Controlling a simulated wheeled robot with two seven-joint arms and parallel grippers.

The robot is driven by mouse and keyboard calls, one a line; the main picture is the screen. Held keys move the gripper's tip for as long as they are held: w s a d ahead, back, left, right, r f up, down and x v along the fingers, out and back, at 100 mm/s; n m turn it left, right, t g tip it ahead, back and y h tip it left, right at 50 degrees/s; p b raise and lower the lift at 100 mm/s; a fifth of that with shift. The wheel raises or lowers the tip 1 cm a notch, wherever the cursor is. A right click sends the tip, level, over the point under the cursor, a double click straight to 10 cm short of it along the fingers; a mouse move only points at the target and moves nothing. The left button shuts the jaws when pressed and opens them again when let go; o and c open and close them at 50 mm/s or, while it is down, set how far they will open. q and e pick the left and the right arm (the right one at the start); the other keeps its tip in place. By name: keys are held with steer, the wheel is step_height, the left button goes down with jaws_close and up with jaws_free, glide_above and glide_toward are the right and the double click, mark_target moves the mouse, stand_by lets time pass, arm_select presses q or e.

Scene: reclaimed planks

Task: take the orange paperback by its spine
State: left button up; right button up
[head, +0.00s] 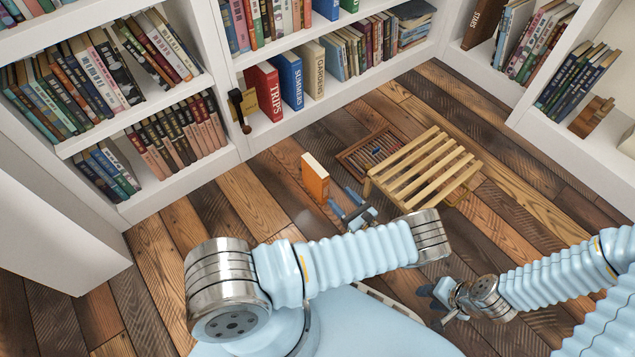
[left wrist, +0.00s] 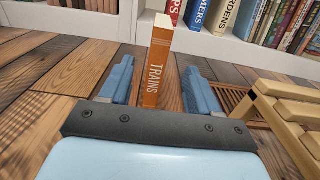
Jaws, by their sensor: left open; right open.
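The orange paperback (head: 315,178) stands upright on the plank floor in the head view, left of the slatted wooden stool. In the left wrist view the orange paperback (left wrist: 157,72) shows its spine, lettered TRAINS, toward me. My left gripper (head: 345,204) is open, its blue fingers just in front of the book. In the left wrist view the left gripper (left wrist: 158,85) has one finger on each side of the spine, with gaps visible on both sides. My right gripper (head: 432,300) is low at the right, away from the book, and looks empty.
A slatted wooden stool (head: 425,168) stands close to the right of the book, with a wooden tray-like frame (head: 370,154) on the floor behind. White bookshelves (head: 300,118) full of books line the back and left. Plank floor left of the book is clear.

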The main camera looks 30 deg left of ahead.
mark_target(327, 182)
arm_select(q)
steer(key=x, duration=0.8)
steer(key=shift+w, duration=0.2)
steer(key=x, duration=0.5)
steer(key=shift+a+f, duration=0.25)
steer(key=shift+f, duration=0.05)
steer(key=shift+c, duration=0.3)
jaws_close()
